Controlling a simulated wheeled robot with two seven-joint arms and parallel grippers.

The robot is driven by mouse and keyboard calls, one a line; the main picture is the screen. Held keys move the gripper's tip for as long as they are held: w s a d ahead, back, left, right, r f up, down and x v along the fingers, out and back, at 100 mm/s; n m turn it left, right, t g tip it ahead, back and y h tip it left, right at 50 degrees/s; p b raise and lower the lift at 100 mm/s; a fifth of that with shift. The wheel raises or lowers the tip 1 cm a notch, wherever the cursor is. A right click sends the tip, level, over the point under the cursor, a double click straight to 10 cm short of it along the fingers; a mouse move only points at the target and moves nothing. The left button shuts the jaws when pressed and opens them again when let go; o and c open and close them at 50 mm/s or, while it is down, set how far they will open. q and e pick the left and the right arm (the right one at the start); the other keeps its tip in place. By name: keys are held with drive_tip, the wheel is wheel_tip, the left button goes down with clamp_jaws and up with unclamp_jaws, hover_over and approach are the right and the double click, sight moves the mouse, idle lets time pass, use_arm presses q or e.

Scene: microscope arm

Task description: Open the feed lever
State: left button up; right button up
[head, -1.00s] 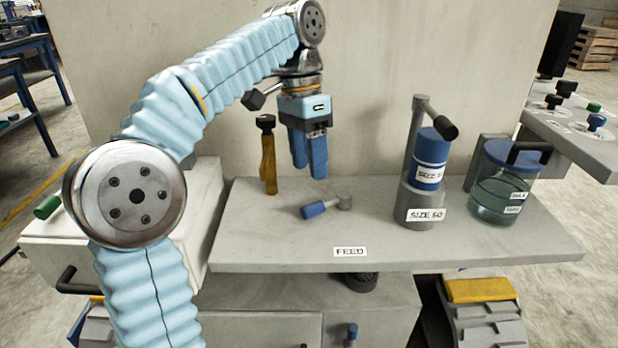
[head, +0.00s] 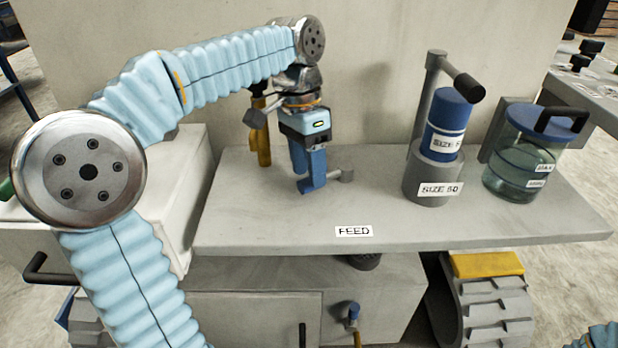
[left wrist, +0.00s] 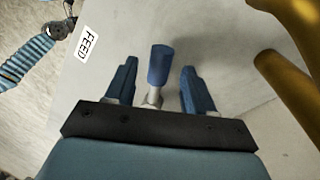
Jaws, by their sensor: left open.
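The feed lever, a grey arm with a blue grip, lies on the grey bench top behind the FEED label (head: 354,231). In the head view its grey pivot end (head: 341,175) shows to the right of my left gripper (head: 306,190), which hides much of the blue grip. In the left wrist view the blue grip (left wrist: 161,66) stands between the two spread blue fingers of my left gripper (left wrist: 155,85), with a gap on each side. My left gripper is open and points down at the lever. My right gripper does not show.
A yellow post (head: 262,130) stands just behind my left gripper. To the right are a blue cylinder (head: 449,120) in a grey holder labelled SIZE 50 and a glass jar (head: 522,165) with a blue lid. The bench front around the FEED label is clear.

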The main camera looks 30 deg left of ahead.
use_arm(q)
drive_tip(key=shift+s+d+f, duration=0.1)
drive_tip(key=shift+d+f, duration=0.05)
drive_tip(key=shift+f, duration=0.7)
clamp_jaws()
